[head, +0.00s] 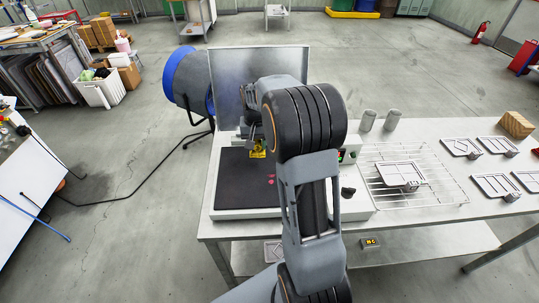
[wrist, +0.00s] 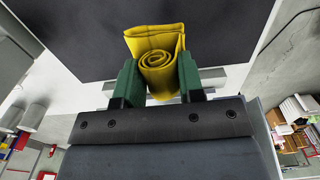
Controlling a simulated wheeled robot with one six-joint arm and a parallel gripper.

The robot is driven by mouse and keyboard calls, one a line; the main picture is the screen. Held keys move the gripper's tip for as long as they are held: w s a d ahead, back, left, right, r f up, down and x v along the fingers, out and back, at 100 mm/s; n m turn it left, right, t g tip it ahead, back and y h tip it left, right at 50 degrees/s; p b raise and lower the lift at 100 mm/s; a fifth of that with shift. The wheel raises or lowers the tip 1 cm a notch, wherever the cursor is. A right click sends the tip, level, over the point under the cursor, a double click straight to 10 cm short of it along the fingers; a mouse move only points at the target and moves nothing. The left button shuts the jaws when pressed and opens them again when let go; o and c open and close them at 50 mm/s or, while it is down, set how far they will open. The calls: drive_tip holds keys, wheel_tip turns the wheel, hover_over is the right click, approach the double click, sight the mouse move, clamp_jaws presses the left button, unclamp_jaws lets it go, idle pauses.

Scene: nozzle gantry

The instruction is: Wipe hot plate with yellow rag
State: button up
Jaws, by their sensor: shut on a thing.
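The yellow rag (wrist: 158,62) is rolled up, its spiral end facing the camera in the wrist view. My gripper (wrist: 157,82) is shut on it with green fingers on both sides. In the head view the rag (head: 258,152) shows as a small yellow patch beside my arm, above the far part of the hot plate. The hot plate (head: 240,185) is a dark square surface on a white base, with a few small red marks near its right side. In the wrist view the dark plate (wrist: 80,35) fills the top. Whether the rag touches it I cannot tell. My arm hides the plate's right part.
A metal panel (head: 235,85) stands upright behind the plate. A wire rack (head: 425,185) with a metal moulded plate (head: 398,174) lies to the right, with two grey cylinders (head: 392,120) behind. A blue drum fan (head: 188,80) stands on the floor to the left.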

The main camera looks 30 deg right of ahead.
drive_tip(key=shift+r+p, duration=1.1)
drive_tip(key=shift+r, duration=0.75)
drive_tip(key=shift+s+d+f, duration=0.1)
drive_tip(key=shift+s+d, duration=0.05)
